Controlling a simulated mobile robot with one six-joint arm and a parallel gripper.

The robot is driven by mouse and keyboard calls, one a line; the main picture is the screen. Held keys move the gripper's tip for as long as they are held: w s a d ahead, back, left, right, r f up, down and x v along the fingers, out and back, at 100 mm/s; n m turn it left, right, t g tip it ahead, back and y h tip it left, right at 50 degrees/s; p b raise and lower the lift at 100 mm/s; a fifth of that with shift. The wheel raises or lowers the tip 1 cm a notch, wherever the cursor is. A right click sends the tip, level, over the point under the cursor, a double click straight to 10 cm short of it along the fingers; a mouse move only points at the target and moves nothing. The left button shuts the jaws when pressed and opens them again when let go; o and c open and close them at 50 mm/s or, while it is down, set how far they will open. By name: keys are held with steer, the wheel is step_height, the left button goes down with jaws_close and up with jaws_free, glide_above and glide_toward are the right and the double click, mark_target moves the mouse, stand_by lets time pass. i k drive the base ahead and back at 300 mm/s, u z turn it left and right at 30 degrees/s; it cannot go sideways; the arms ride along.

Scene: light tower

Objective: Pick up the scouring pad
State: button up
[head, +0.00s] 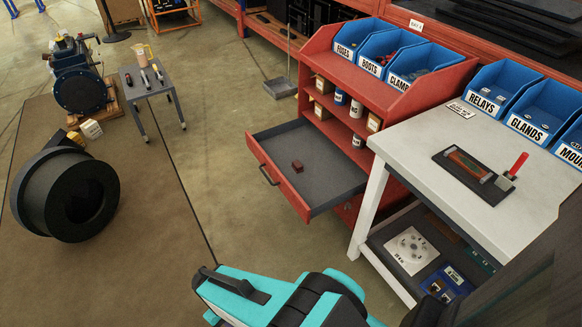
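A small dark reddish-brown block (298,166), which looks like the scouring pad, lies on the grey floor of an open drawer (330,167). The drawer is pulled out from the red cabinet, and the block is near its middle, clear of the walls. It is too small to make out its texture. Teal and black parts of my own arm show at the bottom of the head view. I cannot make out my gripper's fingers there, and no part of the arm is near the block.
A white workbench (430,140) right of the drawer carries a dark tray (446,168) with a brownish block and a red-handled tool. Blue bins (381,50) top the red cabinet. A black ring-shaped part (50,195) lies left. Floor between it and the drawer is clear.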

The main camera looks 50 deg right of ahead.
mark_target(296, 165)
steer(key=u, duration=1.1)
steer(key=k, duration=0.1)
steer(key=z, duration=2.55)
steer(key=k, duration=0.95)
steer(key=u, duration=0.1)
steer(key=i, duration=0.65)
